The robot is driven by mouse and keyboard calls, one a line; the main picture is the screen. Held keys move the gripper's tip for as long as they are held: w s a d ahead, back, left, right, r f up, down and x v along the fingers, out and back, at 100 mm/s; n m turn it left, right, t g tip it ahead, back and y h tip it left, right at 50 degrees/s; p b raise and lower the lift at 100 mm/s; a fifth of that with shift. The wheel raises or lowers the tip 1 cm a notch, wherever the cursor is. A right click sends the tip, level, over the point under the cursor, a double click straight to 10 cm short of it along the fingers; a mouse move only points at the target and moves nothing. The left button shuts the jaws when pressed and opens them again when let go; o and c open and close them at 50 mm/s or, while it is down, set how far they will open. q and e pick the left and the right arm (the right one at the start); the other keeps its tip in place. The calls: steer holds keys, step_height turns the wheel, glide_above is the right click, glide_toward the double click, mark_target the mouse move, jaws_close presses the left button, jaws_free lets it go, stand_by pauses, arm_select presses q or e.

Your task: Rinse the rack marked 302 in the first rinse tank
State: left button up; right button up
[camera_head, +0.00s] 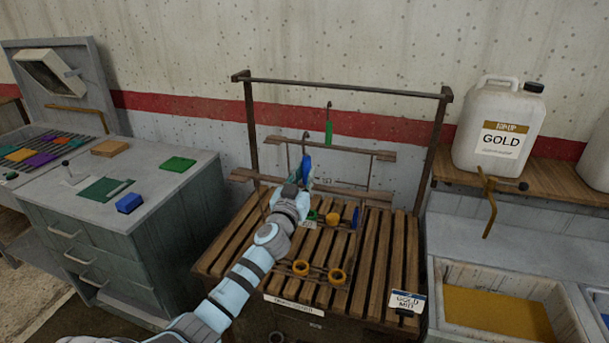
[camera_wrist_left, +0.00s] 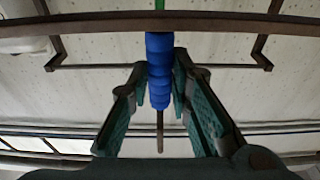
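A rack with a blue grip (camera_head: 306,165) stands upright at the slatted bench, beneath a brown rail frame; no 302 mark is readable on it. My left gripper (camera_head: 303,180) is at this blue grip and hides part of it. In the left wrist view the blue grip (camera_wrist_left: 160,70) stands between the two green-padded fingers (camera_wrist_left: 160,85), which look apart with narrow gaps on both sides. No tank is readably marked as the first rinse. My right gripper is not in view.
A basin of yellow liquid (camera_head: 495,312) is at right, below a shelf with a white GOLD jug (camera_head: 499,125). A grey cabinet (camera_head: 120,205) stands at left.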

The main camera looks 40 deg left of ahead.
mark_target(305, 162)
arm_select(q)
jaws_close()
steer(key=shift+r, duration=0.1)
steer(key=shift+r+p, duration=0.7)
steer(key=shift+r, duration=0.05)
steer(key=shift+r+p, duration=0.6)
steer(key=shift+r, duration=0.25)
steer(key=shift+f, duration=0.1)
